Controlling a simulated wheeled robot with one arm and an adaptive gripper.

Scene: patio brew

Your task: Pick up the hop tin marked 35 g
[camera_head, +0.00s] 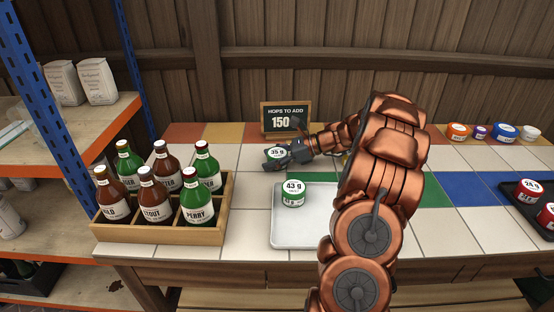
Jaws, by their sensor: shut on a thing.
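The hop tin marked 35 g (277,153) is a small round tin with a white top and some green at its edge. It is at the back of the tiled counter, in front of a small chalkboard. My gripper (281,160) is shut on this tin, reaching it from the right. The gripper hides part of the tin, and I cannot tell whether the tin touches the counter. Another tin marked 43 g (293,194), white and green, sits on a light grey tray (290,236). My copper arm hides the right part of the tray.
The chalkboard (286,119) reads "HOPS TO ADD 150". A wooden crate (160,232) of several bottles stands at left, beside a blue-posted shelf (60,88). Several small tins (505,133) stand at the back right. A dark tray (516,201) with red tins is at far right.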

